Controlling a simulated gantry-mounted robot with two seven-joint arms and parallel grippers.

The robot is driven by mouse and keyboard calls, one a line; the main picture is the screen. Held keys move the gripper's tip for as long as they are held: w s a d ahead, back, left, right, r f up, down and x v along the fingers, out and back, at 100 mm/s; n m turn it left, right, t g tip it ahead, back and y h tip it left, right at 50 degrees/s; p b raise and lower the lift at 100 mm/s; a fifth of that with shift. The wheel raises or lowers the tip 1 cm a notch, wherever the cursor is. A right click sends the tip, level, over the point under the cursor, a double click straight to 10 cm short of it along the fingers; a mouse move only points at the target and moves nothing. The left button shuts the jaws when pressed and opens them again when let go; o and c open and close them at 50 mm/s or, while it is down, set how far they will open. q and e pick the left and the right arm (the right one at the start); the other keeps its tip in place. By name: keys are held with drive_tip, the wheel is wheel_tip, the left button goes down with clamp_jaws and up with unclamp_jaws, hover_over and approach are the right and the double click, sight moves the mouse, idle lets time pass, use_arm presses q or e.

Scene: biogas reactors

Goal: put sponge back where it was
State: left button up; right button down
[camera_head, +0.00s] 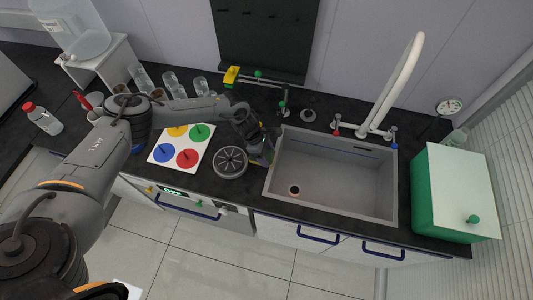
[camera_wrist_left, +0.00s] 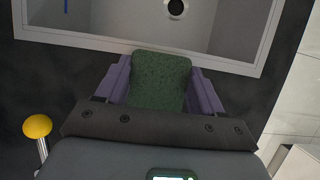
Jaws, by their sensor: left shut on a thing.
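My left gripper (camera_head: 262,154) is over the counter strip at the left edge of the sink (camera_head: 335,174), next to the round grey trivet-like disc. In the left wrist view, its two purple fingers are shut on the dark green sponge (camera_wrist_left: 160,82), one on each side. The sponge's far end reaches close to the sink rim (camera_wrist_left: 85,42); I cannot tell whether it touches the rim or the counter. In the head view the gripper mostly hides the sponge. My right gripper is in neither view.
The grey disc (camera_head: 230,162) and a board with coloured circles (camera_head: 182,148) lie left of the gripper. The tall white faucet (camera_head: 389,88) rises behind the sink. A green box with a pale lid (camera_head: 455,190) stands at right. Several glasses stand at back left. The sink basin looks empty.

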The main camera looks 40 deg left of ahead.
use_arm(q)
drive_tip(key=o, duration=0.9)
drive_tip(key=shift+o, duration=0.2)
